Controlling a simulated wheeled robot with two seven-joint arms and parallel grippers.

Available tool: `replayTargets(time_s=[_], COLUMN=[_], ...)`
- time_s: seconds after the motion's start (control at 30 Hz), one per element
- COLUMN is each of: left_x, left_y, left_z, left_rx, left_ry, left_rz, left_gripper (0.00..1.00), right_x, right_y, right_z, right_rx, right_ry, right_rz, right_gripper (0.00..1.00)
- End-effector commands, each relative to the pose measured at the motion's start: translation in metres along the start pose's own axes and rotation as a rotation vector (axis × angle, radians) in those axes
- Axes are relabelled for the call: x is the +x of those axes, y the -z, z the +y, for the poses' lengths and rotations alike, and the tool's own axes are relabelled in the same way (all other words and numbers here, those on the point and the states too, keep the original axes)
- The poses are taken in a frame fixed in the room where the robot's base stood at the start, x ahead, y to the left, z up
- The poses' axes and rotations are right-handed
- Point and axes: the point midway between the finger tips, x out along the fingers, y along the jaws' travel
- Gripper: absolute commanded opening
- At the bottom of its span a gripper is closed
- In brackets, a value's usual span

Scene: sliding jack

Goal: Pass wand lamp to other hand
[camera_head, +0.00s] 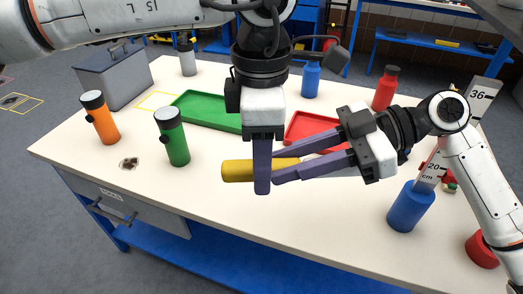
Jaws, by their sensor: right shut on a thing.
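The wand lamp (237,171) is a yellow cylinder lying roughly level above the white table, in the middle of the head view. My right gripper (287,172) comes in from the right and is shut on the lamp's right part, which its fingers partly hide. My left gripper (262,184) points straight down from above, with a purple finger crossing in front of the lamp just left of the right fingertips. Its fingers line up in this view, so its opening and any contact with the lamp cannot be told.
Orange (101,118) and green (173,137) lamps stand at the left of the white table (225,214). Green (207,112) and red (305,124) trays lie behind the grippers. A blue cylinder (408,208) and a ruler (480,100) stand right. The table's front middle is clear.

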Motion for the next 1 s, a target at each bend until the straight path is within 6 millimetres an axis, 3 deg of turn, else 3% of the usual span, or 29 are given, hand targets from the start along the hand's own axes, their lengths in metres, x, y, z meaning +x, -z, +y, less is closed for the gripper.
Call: replayTargets(time_s=[0.13,0.3,0.33,0.37,0.73,1.0], left_x=[0.0,0.0,0.0,0.0,-0.005,-0.046], left_y=[0.0,0.0,0.0,0.0,0.0,-0.001], left_z=[0.0,0.0,0.0,0.0,0.0,0.001], left_rx=[0.0,0.0,0.0,0.0,0.0,-0.001], left_ry=[0.0,0.0,0.0,0.0,-0.002,-0.005], left_rz=[0.0,0.0,0.0,0.0,0.0,-0.002], left_gripper=[0.45,0.17,0.44,0.47,0.47,0.47], right_x=[0.0,0.0,0.0,0.0,0.0,0.0], right_y=[0.001,0.001,0.001,0.001,0.001,0.001], right_z=[0.0,0.0,0.0,0.0,0.0,0.0], right_rx=[-0.001,-0.001,-0.001,-0.001,-0.001,-0.001], right_ry=[-0.001,-0.001,-0.001,-0.001,-0.001,-0.001], right_rz=[0.002,0.001,0.001,0.001,0.001,0.001], right_gripper=[0.0,0.0,0.0,0.0,0.0,0.0])
